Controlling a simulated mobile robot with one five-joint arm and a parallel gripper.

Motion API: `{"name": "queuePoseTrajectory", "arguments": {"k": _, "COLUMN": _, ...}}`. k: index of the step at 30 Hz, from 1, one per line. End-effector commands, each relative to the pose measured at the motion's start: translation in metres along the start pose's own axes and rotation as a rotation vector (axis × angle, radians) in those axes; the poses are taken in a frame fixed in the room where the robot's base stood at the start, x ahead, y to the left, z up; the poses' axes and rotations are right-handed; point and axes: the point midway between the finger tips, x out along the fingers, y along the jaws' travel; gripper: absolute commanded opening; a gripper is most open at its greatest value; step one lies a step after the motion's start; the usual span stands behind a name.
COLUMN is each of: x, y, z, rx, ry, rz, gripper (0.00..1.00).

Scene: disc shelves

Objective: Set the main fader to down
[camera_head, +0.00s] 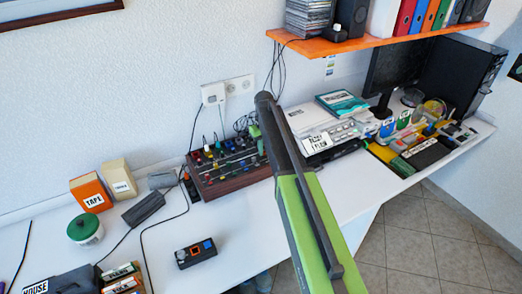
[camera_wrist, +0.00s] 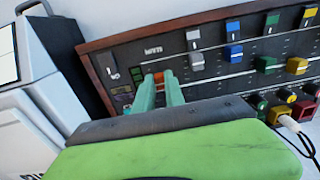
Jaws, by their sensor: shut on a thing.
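The mixer (camera_head: 232,184) is a dark panel with wooden sides on the white desk. In the wrist view the mixer panel (camera_wrist: 215,68) shows slots with grey, blue, green and yellow caps. My gripper (camera_wrist: 162,90) has teal fingers that reach down to the panel near its left end. They are shut on an orange-red cap (camera_wrist: 167,76), mostly hidden between them. I cannot read its label, so I cannot tell for sure that it is the main fader. In the head view my gripper (camera_head: 253,131) is at the mixer's right end, partly hidden behind my arm.
A white device (camera_wrist: 42,95) stands close left of the mixer in the wrist view. Cables and colored knobs (camera_wrist: 290,97) line the mixer's edge. An orange shelf (camera_head: 370,43) hangs above. A small dark box (camera_head: 196,254) lies on the desk, with clear desk around it.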

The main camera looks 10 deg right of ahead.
Motion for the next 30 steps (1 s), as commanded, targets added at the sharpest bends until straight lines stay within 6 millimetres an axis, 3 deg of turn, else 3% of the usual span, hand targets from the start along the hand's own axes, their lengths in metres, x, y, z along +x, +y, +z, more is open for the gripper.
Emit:
{"name": "queuePoseTrajectory", "arguments": {"k": 9, "x": 0.000, "y": -0.004, "z": 0.019, "rx": -0.002, "ry": 0.000, "rz": -0.006, "gripper": 0.00}}
{"name": "queuePoseTrajectory", "arguments": {"k": 15, "x": 0.000, "y": -0.003, "z": 0.018, "rx": -0.002, "ry": 0.000, "rz": -0.006, "gripper": 0.00}}
{"name": "queuePoseTrajectory", "arguments": {"k": 16, "x": 0.000, "y": -0.003, "z": 0.018, "rx": -0.002, "ry": -0.001, "rz": -0.007, "gripper": 0.16}}
{"name": "queuePoseTrajectory", "arguments": {"k": 21, "x": 0.000, "y": -0.002, "z": 0.018, "rx": -0.001, "ry": 0.000, "rz": -0.005, "gripper": 0.36}}
{"name": "queuePoseTrajectory", "arguments": {"k": 30, "x": -0.001, "y": -0.001, "z": 0.018, "rx": 0.000, "ry": 0.000, "rz": -0.002, "gripper": 0.36}}
